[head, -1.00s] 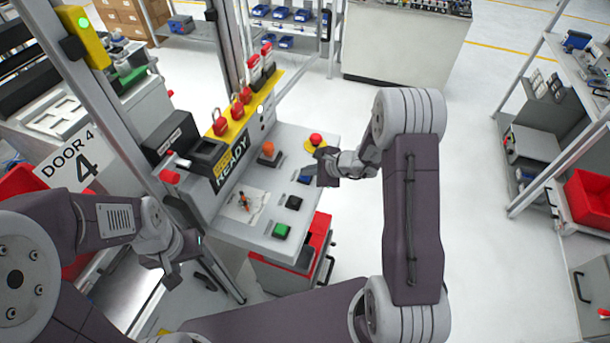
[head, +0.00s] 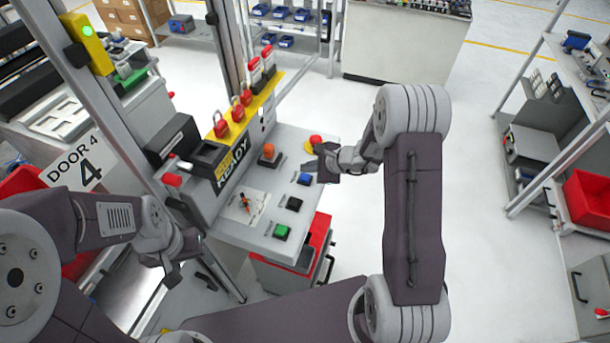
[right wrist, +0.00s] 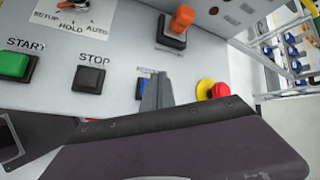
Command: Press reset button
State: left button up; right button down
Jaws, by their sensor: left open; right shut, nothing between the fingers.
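The blue button (head: 304,179) sits on the grey sloping control panel (head: 262,212), in a row with the black STOP button (head: 293,203) and the green START button (head: 281,232). In the right wrist view the blue button (right wrist: 141,88) and its label are partly hidden behind my fingers. My right gripper (head: 314,166) is shut and empty, above the panel by the blue button's far right side. Its fingers show in the right wrist view (right wrist: 156,92); I cannot see them touching the button. My left gripper (head: 170,278) is open and empty, left of the panel.
A red emergency button on yellow (head: 315,141) stands just beyond my right gripper. An orange knob (head: 268,152) and a selector switch (head: 243,202) are on the panel. Red padlocks line a yellow strip (head: 246,110) behind. A metal post stands near my left arm. Open floor lies to the right.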

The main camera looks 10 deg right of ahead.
aim_at(308, 178)
notch_tip(308, 178, up, 4)
jog(key=shift+r+p, duration=0.2)
jog(key=shift+p, duration=1.05)
